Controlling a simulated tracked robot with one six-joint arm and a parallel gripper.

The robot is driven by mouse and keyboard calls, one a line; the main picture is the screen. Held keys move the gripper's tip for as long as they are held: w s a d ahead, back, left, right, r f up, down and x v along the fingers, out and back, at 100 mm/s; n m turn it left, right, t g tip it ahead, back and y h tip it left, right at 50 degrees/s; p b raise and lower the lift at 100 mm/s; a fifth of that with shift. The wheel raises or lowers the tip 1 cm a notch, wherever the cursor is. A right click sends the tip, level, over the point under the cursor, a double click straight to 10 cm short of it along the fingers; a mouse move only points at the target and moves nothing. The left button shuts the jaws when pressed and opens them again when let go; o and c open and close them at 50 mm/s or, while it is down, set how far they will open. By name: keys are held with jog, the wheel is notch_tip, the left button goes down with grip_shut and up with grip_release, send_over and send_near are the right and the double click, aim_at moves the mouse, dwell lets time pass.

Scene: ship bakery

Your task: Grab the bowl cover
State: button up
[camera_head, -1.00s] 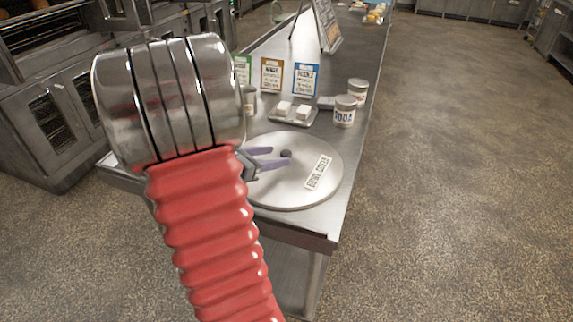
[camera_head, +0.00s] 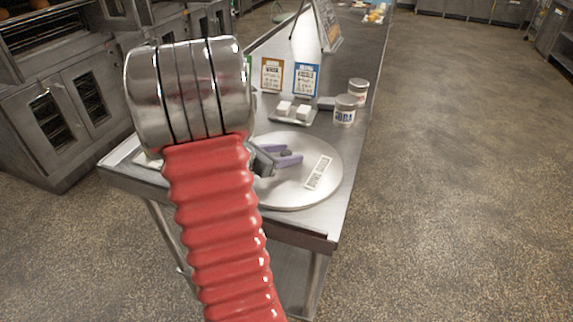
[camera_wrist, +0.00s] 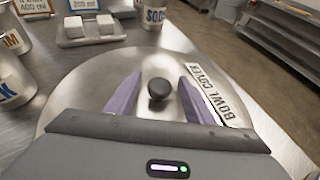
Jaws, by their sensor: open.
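The bowl cover (camera_head: 318,190) is a round, flat metal lid lying on the steel table. It carries a white "BOWL COVER" label and a small dark round knob (camera_wrist: 158,89) at its middle. In the wrist view the cover (camera_wrist: 75,85) fills much of the picture. My gripper (camera_head: 288,156) is open over the cover, with its purple fingers on either side of the knob. In the wrist view the gripper (camera_wrist: 156,95) shows a finger left and right of the knob, with gaps on both sides. I cannot tell the exact height of the fingertips.
A SODA tin (camera_head: 345,110) and another tin (camera_head: 358,91) stand behind the cover. A small tray (camera_head: 291,117) holds white blocks. Recipe cards (camera_head: 306,78) stand behind it. The steel table (camera_head: 345,175) ends close to the right of the cover; open floor lies beyond.

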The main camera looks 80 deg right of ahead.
jog(key=shift+c, duration=0.5)
grip_shut()
dwell(0.4)
